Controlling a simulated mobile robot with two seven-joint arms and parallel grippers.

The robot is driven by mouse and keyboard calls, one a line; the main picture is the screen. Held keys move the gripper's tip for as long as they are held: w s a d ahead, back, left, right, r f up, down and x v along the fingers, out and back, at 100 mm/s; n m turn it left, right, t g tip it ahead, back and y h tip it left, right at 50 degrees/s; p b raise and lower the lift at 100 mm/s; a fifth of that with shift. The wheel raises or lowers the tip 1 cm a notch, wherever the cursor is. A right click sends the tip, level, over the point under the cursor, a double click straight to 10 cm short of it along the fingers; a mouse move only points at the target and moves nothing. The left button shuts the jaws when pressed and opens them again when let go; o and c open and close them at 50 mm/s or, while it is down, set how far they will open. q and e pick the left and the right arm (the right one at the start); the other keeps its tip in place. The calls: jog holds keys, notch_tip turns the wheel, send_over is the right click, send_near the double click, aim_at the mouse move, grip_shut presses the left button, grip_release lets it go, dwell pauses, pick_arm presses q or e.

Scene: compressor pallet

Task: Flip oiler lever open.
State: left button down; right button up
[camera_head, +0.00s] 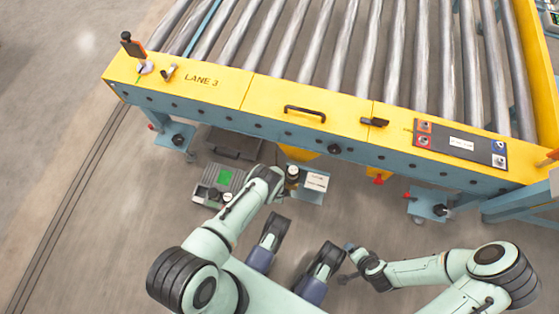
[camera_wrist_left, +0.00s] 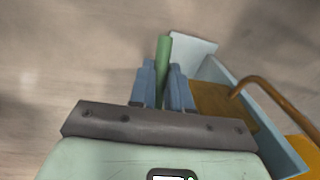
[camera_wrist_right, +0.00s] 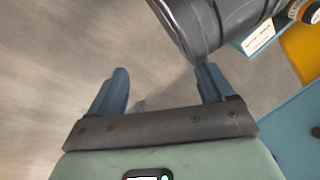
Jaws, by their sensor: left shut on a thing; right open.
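I cannot tell for sure that this bar is the oiler lever. In the head view my left wrist hides the fingers, just left of the cylinder. My right gripper (camera_wrist_right: 160,85) is open and empty over bare floor, and it also shows in the head view (camera_head: 349,247).
The roller conveyor with its yellow rail (camera_head: 260,97) crosses the back. A blue-grey frame (camera_wrist_left: 268,110) and a bent brown pipe (camera_wrist_left: 270,90) lie close right of my left fingers. The left floor is clear.

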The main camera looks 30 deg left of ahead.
pick_arm(q)
jog(key=shift+f+h, duration=0.15)
jog(key=shift+h, duration=0.35)
jog(key=shift+d, duration=0.1)
pick_arm(e)
jog(key=shift+s+d+f+g, duration=0.1)
jog(key=shift+s+f+g, duration=0.2)
jog(key=shift+s+f, duration=0.45)
jog(key=shift+r, duration=0.1)
pick_arm(q)
jog(key=c, duration=1.1)
grip_release()
